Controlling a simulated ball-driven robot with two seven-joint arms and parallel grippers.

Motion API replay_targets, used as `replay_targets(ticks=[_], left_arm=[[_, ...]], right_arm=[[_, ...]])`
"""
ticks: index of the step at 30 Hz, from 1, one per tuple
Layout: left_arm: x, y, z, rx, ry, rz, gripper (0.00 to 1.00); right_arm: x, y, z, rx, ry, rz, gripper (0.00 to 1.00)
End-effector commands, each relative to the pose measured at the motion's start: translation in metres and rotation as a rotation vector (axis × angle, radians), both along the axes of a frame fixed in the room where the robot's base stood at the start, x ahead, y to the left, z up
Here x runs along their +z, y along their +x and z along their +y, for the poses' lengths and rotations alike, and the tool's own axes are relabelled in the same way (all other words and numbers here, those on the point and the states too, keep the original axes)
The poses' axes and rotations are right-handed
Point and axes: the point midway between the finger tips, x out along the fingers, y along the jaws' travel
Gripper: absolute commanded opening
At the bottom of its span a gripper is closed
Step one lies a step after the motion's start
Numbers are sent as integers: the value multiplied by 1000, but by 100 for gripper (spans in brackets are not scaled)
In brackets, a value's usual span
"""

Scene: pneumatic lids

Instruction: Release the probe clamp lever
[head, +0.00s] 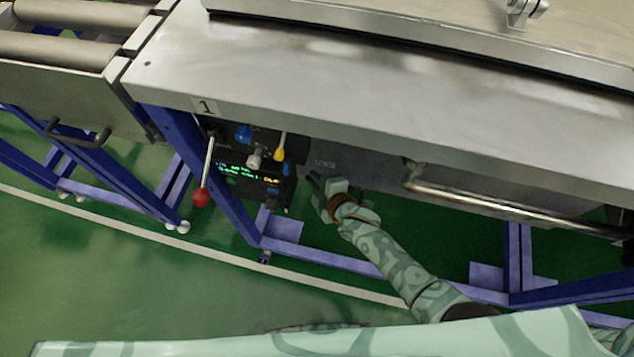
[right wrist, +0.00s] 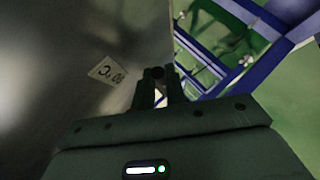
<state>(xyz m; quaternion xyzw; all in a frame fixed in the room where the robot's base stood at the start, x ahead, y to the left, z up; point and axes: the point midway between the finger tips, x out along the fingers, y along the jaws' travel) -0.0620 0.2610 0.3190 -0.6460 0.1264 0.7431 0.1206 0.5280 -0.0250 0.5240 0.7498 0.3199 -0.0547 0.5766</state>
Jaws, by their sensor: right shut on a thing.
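My right gripper (head: 314,182) is under the table edge, just below a small label plate on the steel side. In the right wrist view, its dark fingers (right wrist: 164,86) are close together, shut on a small dark rounded piece (right wrist: 157,73) at their tips. This piece is where the probe clamp lever appears to be; most of it is hidden by the fingers, so its angle cannot be told. My left gripper is not in view.
A control box with a lit display (head: 240,172) has a red-knobbed lever (head: 201,197), a blue knob (head: 243,134) and a yellow-tipped lever (head: 280,152), left of my gripper. A steel rail (head: 500,205) runs to the right. Blue frame legs (head: 213,185) stand below.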

Motion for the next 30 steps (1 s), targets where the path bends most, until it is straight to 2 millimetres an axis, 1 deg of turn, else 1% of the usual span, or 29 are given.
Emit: replay_targets(ticks=[1,4,12,19,30], left_arm=[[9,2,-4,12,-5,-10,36],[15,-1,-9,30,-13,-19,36],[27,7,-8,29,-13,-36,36],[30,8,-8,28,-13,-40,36],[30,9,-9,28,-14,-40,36]], right_arm=[[11,1,1,0,-34,6,0],[13,0,1,0,-99,29,0],[17,0,1,1,-218,70,0],[17,-1,0,1,-259,85,0],[16,-1,0,2,-266,88,0]])
